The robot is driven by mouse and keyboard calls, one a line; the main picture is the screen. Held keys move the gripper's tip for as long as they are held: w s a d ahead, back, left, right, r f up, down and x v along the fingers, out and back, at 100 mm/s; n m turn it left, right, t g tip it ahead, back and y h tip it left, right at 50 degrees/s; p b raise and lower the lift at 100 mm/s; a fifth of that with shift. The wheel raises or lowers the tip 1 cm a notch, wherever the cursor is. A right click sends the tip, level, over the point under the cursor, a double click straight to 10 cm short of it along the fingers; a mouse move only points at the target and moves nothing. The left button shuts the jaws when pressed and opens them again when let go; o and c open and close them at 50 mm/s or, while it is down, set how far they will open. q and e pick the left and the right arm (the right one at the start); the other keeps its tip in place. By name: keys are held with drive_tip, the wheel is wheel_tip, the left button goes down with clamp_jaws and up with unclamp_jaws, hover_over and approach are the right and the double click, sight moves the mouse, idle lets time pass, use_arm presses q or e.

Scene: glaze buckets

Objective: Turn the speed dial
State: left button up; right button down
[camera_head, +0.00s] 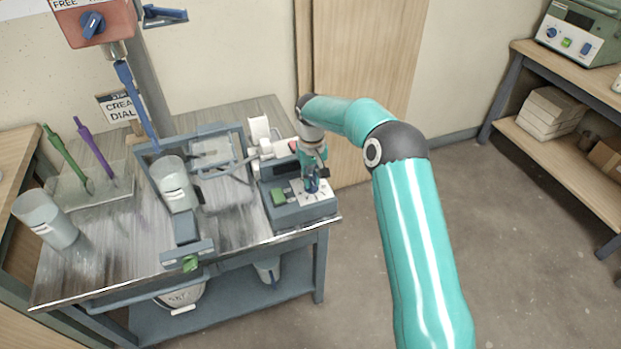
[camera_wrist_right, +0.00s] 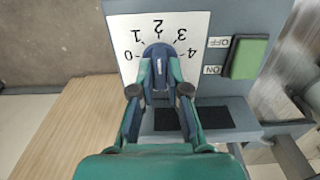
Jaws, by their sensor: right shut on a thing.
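The speed dial (camera_wrist_right: 161,56) is a dark blue knob on a white plate marked 0 to 4, on the grey control box (camera_head: 309,211). My right gripper (camera_wrist_right: 160,66) is shut on the dial, one finger on each side, and hides part of it. A pale line on the knob runs roughly toward the 2, though the fingers make this hard to read. In the head view my right gripper (camera_head: 312,180) comes down on the box from above. My left gripper is not in view.
A green ON/OFF switch (camera_wrist_right: 249,58) sits beside the dial plate. Grey buckets (camera_head: 47,220) (camera_head: 174,184) stand left on the metal table (camera_head: 108,262). Green and purple tools stand behind them. A blue dial (camera_head: 92,25) is on a red box above. Floor right of the table is clear.

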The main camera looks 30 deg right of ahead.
drive_tip(key=c, duration=1.2)
unclamp_jaws()
drive_tip(key=shift+w+r, duration=0.2)
drive_tip(key=shift+o, duration=0.2)
drive_tip(key=shift+s+f, duration=0.1)
wheel_tip(320, 180, up, 12)
